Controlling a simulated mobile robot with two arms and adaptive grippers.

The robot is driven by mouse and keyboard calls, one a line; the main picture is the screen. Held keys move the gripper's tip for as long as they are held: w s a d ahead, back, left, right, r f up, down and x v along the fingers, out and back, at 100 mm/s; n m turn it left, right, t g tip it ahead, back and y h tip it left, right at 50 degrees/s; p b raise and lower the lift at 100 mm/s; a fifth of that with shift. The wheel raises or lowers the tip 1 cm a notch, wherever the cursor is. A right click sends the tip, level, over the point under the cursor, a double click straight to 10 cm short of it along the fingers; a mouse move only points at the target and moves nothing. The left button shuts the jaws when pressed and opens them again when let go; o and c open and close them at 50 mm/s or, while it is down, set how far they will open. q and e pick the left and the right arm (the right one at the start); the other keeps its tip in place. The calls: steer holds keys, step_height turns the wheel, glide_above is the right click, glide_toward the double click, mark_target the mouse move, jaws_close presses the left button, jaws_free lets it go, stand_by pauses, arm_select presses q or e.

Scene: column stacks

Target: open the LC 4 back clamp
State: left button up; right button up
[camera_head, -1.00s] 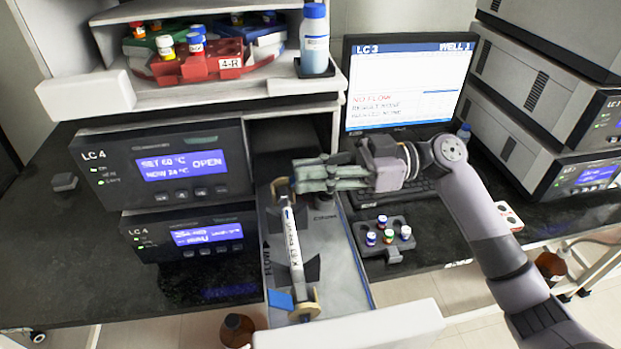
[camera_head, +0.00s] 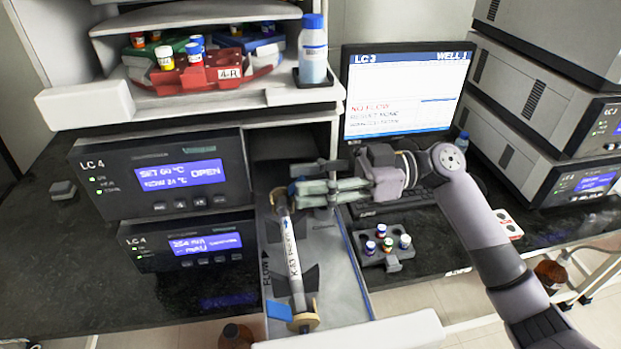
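The LC 4 column drawer (camera_head: 357,283) is pulled out beside the LC 4 units (camera_head: 160,180). A pale labelled column (camera_head: 297,262) lies lengthwise in it, with a tan ring at its back end (camera_head: 279,197) and a tan disc (camera_head: 303,322) at its front end. My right gripper (camera_head: 298,183) reaches in from the right over the back of the drawer, fingers pointing left, close to the column's back end. Its fingers largely hide the back clamp, and I cannot tell whether they touch it. A blue tab (camera_head: 279,311) shows near the front. My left gripper is not in view.
A dark rack with several capped vials (camera_head: 383,246) stands right of the drawer. Behind are a monitor (camera_head: 408,90) and keyboard. A shelf above holds a red vial tray (camera_head: 215,78) and a blue-capped bottle (camera_head: 313,50). More instruments (camera_head: 555,120) stand at the right.

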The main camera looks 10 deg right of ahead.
steer(key=d, duration=1.2)
steer(key=shift+f, duration=0.15)
